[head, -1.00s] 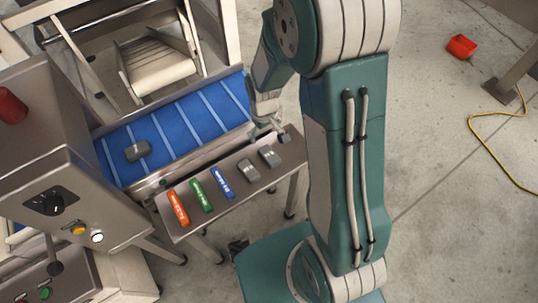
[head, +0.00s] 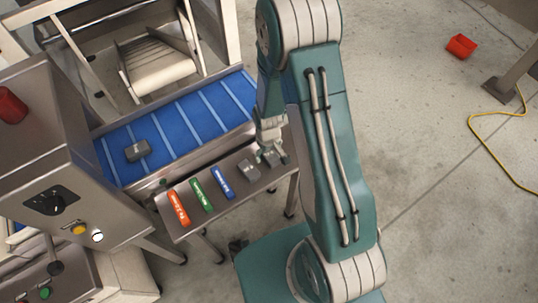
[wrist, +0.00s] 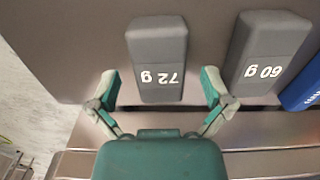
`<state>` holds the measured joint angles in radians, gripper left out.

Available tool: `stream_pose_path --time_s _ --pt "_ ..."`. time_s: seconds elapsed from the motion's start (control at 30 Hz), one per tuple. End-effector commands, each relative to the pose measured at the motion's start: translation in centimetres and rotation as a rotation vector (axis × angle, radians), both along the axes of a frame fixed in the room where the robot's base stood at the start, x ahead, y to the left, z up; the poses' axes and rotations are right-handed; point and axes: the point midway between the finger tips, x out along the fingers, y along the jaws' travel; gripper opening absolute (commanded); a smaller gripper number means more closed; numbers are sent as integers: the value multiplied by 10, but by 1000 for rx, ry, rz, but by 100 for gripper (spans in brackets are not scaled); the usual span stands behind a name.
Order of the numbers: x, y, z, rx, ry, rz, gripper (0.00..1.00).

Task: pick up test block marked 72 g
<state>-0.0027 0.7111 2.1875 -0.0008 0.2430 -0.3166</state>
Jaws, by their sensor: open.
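The grey test block marked 72 g (wrist: 157,50) lies on the steel side table in the wrist view, its marking upside down. My gripper (wrist: 160,88) is open, with one finger on each side of the block's near end. Whether the fingers touch the block I cannot tell. In the head view my gripper (head: 272,153) is over the right end of the table and partly covers this block. A second grey block, marked 60 g (wrist: 267,55), lies to its right in the wrist view, and to its left in the head view (head: 249,170).
Orange (head: 178,208), green (head: 201,195) and blue (head: 222,182) labelled bars lie on the steel table (head: 205,221). A blue belt (head: 190,125) behind carries another grey block (head: 137,151). A metal cabinet (head: 50,160) stands at the left.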

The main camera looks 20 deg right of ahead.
Motion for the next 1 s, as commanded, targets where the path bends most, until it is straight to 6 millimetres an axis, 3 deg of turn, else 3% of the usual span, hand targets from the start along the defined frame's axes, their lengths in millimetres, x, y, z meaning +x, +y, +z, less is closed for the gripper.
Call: stream_pose_path --time_s 0.27,0.4,0.47,1.0 --pt "0 0 -3 0 0 0 100" --pt "0 0 -3 0 0 0 38" --pt "0 0 -3 0 0 0 11" --pt "2 1 3 0 -2 0 10"
